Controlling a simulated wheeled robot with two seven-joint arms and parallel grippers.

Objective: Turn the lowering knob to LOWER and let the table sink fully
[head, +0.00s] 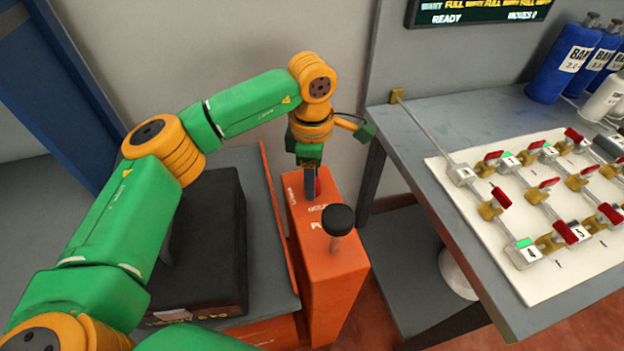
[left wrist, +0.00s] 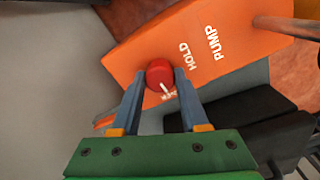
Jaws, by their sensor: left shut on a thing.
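The red lowering knob (left wrist: 159,72) sits on the orange pedestal (left wrist: 200,62) in the left wrist view. Its white pointer line aims down toward a label partly hidden between the fingers. The word HOLD is readable beside the knob, with PUMP further right. My left gripper (left wrist: 160,88) is shut on the knob, one finger on each side. In the head view my left gripper (head: 309,185) reaches down onto the top of the orange pedestal and hides the knob. The grey lift table (head: 262,270) stands left of the pedestal, carrying a black box (head: 205,235). My right gripper is out of view.
A black-knobbed pump lever (head: 338,220) rises from the pedestal close to my left gripper. To the right is a grey workbench (head: 420,150) with a white valve panel (head: 475,215) and blue bottles (head: 560,70). A screen (head: 475,14) reads READY.

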